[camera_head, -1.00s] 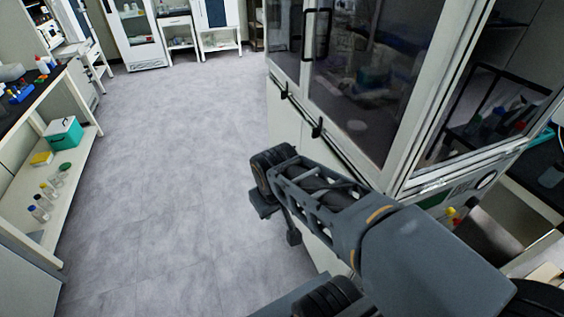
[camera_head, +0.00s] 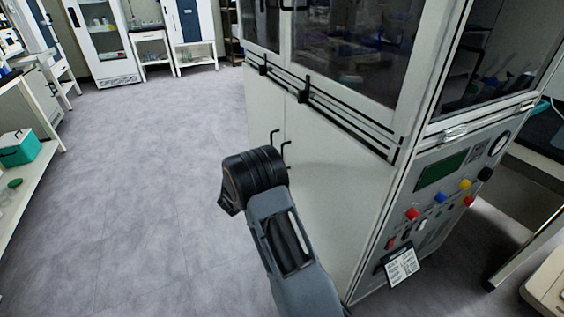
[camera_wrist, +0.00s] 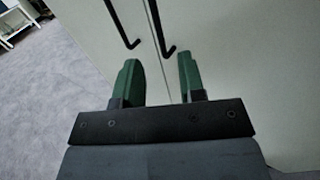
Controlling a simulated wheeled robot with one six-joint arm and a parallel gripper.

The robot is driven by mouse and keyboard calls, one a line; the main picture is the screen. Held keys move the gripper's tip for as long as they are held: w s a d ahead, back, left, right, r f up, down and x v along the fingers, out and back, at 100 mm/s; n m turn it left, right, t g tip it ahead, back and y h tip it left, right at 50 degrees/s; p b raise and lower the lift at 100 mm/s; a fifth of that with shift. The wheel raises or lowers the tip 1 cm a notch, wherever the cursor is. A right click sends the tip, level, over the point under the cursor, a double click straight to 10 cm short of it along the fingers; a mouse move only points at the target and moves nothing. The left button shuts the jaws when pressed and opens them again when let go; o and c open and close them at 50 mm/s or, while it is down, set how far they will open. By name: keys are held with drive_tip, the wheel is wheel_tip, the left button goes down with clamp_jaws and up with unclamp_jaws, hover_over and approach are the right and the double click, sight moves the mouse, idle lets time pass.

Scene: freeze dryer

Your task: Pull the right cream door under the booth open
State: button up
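The right cream door (camera_head: 335,190) under the booth stands shut beside the left cream door (camera_head: 262,112). Each has a black bar handle near the seam; the right handle (camera_head: 287,154) is close to the left handle (camera_head: 274,141). In the wrist view my gripper (camera_wrist: 158,78) is open and empty, its green fingers apart and pointing at the doors. The lower end of the right handle (camera_wrist: 161,35) shows just beyond the gap between the fingers, not touching them. The left handle (camera_wrist: 122,25) is further left. In the head view my fingers are hidden behind my wrist.
Above the doors is the booth's glass front (camera_head: 350,60) with black rails. A control panel (camera_head: 440,190) with coloured knobs is on its right side. A shelf with a teal box (camera_head: 18,148) stands at left. The floor (camera_head: 150,200) between is clear.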

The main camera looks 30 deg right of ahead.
drive_tip(key=b+x, duration=0.1)
drive_tip(key=x, duration=0.6)
drive_tip(key=b+x, duration=0.1)
drive_tip(key=x, duration=0.5)
drive_tip(key=shift+w+d+f, duration=0.2)
drive_tip(key=shift+w, duration=0.2)
clamp_jaws()
